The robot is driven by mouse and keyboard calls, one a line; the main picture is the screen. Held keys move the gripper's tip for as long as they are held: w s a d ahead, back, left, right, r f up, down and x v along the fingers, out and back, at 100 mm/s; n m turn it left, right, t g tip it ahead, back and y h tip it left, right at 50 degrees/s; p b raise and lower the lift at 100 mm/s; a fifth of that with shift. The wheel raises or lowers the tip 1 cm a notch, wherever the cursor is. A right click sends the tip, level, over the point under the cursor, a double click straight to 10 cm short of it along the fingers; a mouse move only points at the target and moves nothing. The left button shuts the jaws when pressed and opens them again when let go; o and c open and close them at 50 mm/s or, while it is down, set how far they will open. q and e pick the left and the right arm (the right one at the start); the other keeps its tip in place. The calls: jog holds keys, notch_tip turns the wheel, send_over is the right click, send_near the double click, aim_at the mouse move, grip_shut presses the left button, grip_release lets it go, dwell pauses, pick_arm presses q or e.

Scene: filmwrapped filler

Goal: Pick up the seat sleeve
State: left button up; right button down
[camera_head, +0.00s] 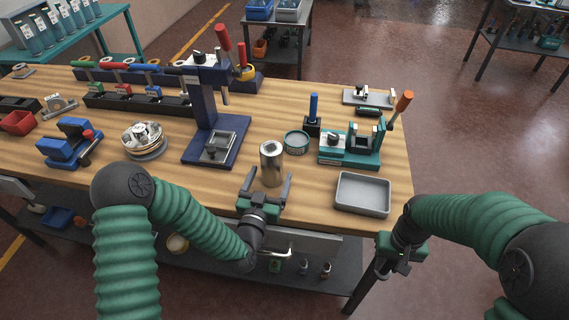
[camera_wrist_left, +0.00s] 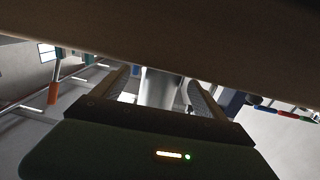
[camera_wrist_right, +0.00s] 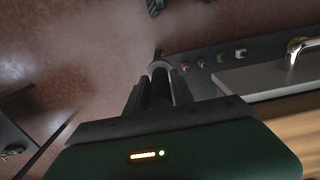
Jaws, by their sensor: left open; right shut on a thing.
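A shiny metal cylinder (camera_head: 271,163) stands upright near the table's front edge; it may be the seat sleeve. My left gripper (camera_head: 268,177) is open, with its fingers on either side of the cylinder's lower part. The left wrist view also shows the cylinder (camera_wrist_left: 158,88) between the fingers; contact cannot be told. My right gripper (camera_head: 382,271) points down beyond the table's front right corner. In the right wrist view it is shut on a small grey, curved-rimmed piece (camera_wrist_right: 158,67), mostly hidden by the fingers; I cannot tell what it is.
A grey tray (camera_head: 362,194) lies right of the cylinder. A round green-rimmed tin (camera_head: 296,142), a teal fixture (camera_head: 350,147) and a blue press (camera_head: 215,130) stand behind. A round metal part (camera_head: 144,140) sits further left. The wooden tabletop (camera_head: 310,190) is bare between cylinder and tray.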

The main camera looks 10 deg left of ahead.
aim_at(271, 176)
pick_arm(q)
jog(key=w, duration=0.3)
jog(key=shift+d+r, duration=0.15)
jog(key=shift+d, duration=0.05)
jog(key=shift+w, duration=0.35)
jog(key=shift+a, duration=0.4)
jog(key=c, duration=0.4)
jog(key=shift+d, duration=0.2)
jog(key=c, duration=1.3)
